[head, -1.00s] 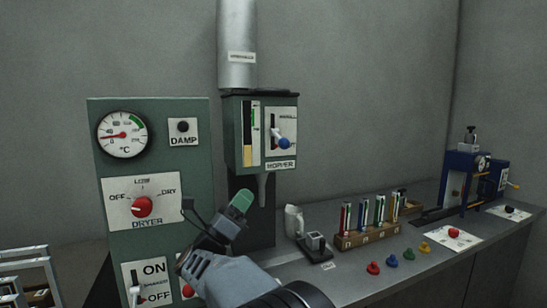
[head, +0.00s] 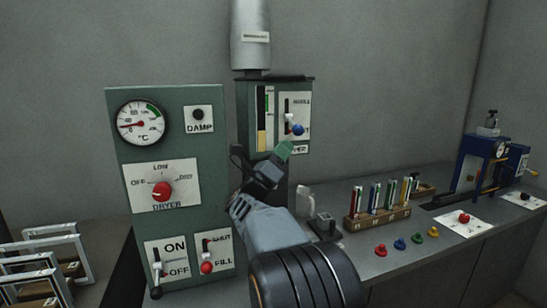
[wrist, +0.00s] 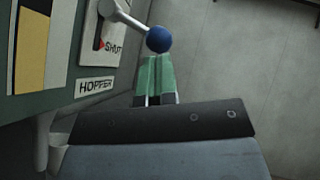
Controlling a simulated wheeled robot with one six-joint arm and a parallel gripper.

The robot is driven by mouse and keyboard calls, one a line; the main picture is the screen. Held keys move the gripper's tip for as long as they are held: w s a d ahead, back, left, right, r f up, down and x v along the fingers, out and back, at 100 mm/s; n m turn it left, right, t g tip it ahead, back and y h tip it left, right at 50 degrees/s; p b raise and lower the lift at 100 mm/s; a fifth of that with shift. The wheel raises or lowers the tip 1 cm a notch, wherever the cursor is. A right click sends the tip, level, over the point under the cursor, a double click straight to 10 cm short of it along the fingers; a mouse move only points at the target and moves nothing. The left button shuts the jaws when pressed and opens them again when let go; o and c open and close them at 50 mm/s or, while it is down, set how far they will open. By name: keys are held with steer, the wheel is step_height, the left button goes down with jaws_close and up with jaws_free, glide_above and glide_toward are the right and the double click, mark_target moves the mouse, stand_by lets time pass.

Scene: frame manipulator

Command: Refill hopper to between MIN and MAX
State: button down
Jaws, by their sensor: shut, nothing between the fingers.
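A lever with a blue ball knob (head: 297,129) sits in a slot right of the window; the knob is low, near SHUT. My gripper (head: 287,148) is shut and empty just below the knob. In the wrist view the green fingertips (wrist: 155,72) point at the blue knob (wrist: 159,39); I cannot tell whether they touch. My gripper hides part of the HOPPER label.
Left stands the dryer panel (head: 112,130) with a gauge, red dial and ON/OFF lever. It also carries a red-knobbed SHUT/FILL lever (head: 207,268), down at FILL.

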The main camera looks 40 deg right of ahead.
mark_target(298, 130)
steer(key=shift+p+x, duration=0.35)
steer(key=shift+x, duration=1)
steer(key=shift+s+n+t+b, duration=0.1)
steer(key=shift+n+t+b, duration=0.2)
steer(key=shift+n+t, duration=0.15)
